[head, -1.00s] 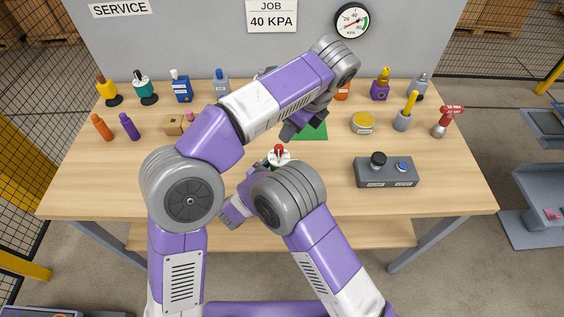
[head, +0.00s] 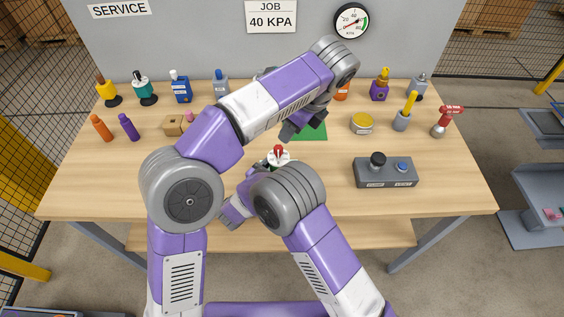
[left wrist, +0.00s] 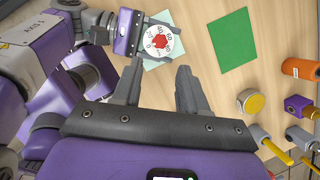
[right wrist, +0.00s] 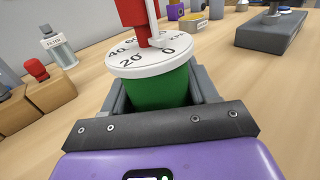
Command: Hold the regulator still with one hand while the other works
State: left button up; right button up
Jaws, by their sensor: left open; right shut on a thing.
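The regulator has a green body (right wrist: 160,88), a white numbered dial (left wrist: 164,42) and a red knob (left wrist: 160,42). In the head view the dial (head: 278,157) shows in the middle of the table, its body mostly hidden by my right arm. My right gripper (right wrist: 160,95) is shut on the green body, a finger on each side; the regulator stands upright. My left gripper (left wrist: 157,78) is open and empty, its fingertips near the dial but apart from it in its wrist view. In the head view my left gripper (head: 291,131) is above and behind the regulator.
A green mat (head: 314,131) lies behind the regulator. A grey button box (head: 386,173) stands to the right. A yellow-topped tin (head: 362,123) and several bottles line the back. A wall gauge (head: 351,20) hangs beside a sign (head: 271,17) reading 40 KPA. The table's left front is clear.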

aim_at(278, 147)
pick_arm(q)
jog(key=o, duration=0.4)
jog(key=shift+a+n, duration=0.15)
jog(key=shift+n, duration=0.15)
jog(key=shift+o, duration=0.8)
jog(key=shift+w+a+f+n+g, duration=0.15)
jog(key=shift+w+a+n+g, duration=0.15)
jog(key=shift+n+g, duration=0.15)
jog(key=n+h, duration=0.1)
jog(key=w+a+n+g+h, duration=0.1)
jog(key=n, duration=0.1)
jog(key=a+n+h, duration=0.1)
jog(key=n, duration=0.1)
jog(key=shift+w+a+n+g, duration=0.2)
jog(key=shift+w+n+g, duration=0.05)
jog(key=shift+w, duration=0.15)
jog(key=shift+f, duration=4.9)
jog(key=shift+c, duration=0.4)
